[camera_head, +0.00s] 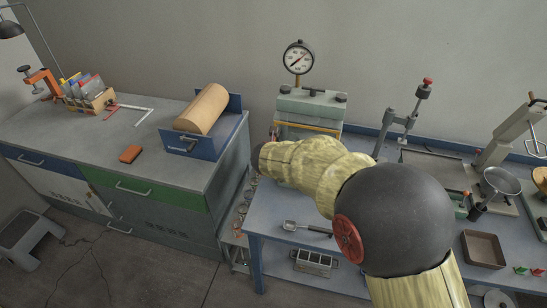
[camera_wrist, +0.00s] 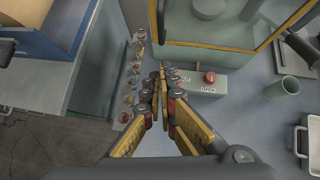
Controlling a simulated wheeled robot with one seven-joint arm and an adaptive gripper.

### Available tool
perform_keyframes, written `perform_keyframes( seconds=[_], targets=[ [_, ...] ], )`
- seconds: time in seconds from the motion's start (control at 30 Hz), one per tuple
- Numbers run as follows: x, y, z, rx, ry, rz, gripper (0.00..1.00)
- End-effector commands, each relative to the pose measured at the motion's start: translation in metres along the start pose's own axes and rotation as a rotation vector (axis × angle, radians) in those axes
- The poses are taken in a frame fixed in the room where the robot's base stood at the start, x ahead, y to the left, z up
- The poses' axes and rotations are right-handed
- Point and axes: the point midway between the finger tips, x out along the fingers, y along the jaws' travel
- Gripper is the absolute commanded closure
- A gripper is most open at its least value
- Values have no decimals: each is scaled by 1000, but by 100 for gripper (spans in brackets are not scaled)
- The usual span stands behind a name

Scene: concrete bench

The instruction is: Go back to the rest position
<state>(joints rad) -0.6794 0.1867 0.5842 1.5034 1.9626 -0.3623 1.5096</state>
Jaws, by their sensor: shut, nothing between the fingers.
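My gripper (camera_wrist: 161,80) is shut and empty in the wrist view, with its yellow-and-grey fingers together. It hangs above the gap between the two benches and the left edge of the blue bench (camera_head: 270,262). In the head view my arm reaches left across the blue bench, and the fingers are mostly hidden behind it. A small control box (camera_wrist: 203,86) with a red button lies just right of the fingertips in the wrist view. The press-like machine with a yellow frame (camera_head: 311,112) stands just beyond my arm's end.
Small jars (camera_wrist: 130,84) line a narrow shelf in the gap. The grey bench (camera_head: 150,172) at left holds a blue holder (camera_head: 194,144) with a brown roll. A green cup (camera_wrist: 289,89) stands right of the gripper. A scoop (camera_head: 306,229) lies near the blue bench's front.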

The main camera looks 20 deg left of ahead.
Motion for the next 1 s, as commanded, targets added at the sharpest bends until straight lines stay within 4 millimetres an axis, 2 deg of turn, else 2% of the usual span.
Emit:
perform_keyframes(
  seconds=[0.03,0.13,0.3,0.67,0.77,0.83,0.93,1.0],
  targets=[
    [-11,0,3,0,-3,2,100],
    [-29,0,3,0,-3,2,100],
    [-49,0,2,0,-2,1,100],
    [-55,-1,0,-33,-1,1,100],
    [-55,10,2,-122,-8,38,100],
    [-56,24,4,-256,-30,90,100],
    [-58,47,-9,-546,-66,188,100],
    [-66,64,-21,-767,-102,265,100]
  ],
)
